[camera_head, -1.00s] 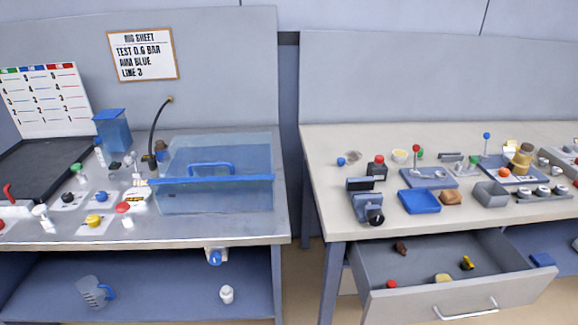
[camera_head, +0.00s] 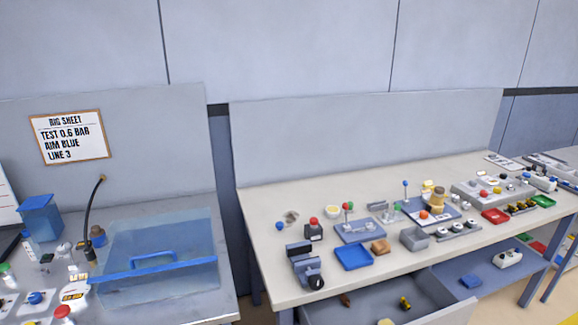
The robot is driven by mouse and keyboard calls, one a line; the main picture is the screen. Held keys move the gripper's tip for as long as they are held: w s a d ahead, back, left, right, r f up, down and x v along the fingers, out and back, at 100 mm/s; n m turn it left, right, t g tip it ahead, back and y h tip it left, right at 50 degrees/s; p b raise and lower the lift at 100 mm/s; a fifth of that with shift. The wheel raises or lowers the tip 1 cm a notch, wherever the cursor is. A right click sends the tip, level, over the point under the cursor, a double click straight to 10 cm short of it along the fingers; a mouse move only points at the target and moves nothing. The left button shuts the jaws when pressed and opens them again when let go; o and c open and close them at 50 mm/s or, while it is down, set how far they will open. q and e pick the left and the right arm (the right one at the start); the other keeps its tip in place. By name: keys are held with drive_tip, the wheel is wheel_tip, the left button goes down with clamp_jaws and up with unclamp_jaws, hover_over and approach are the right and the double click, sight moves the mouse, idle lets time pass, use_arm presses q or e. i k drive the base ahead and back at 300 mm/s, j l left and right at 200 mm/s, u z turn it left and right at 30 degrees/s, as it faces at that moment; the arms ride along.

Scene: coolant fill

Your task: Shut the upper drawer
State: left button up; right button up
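The upper drawer (camera_head: 375,303) hangs open under the front of the right-hand bench. Its inside shows at the bottom of the picture, with a dark brown item (camera_head: 345,300) and a yellow-and-black item (camera_head: 405,303) in it. A pale yellow piece (camera_head: 385,322) is cut by the lower edge. Part of the grey drawer front (camera_head: 450,314) shows at the lower right of the drawer; its handle is out of the picture. Neither of my grippers is in view.
The right-hand bench (camera_head: 262,262) carries a blue tray (camera_head: 353,257), a grey box (camera_head: 414,239) and several small parts. A shelf (camera_head: 455,277) lies below, right of the drawer. The left bench holds a clear blue tank (camera_head: 160,262). A gap separates the benches.

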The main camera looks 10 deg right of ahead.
sight(431, 302)
drive_tip(key=k+z, duration=0.1)
drive_tip(key=z, duration=1.2)
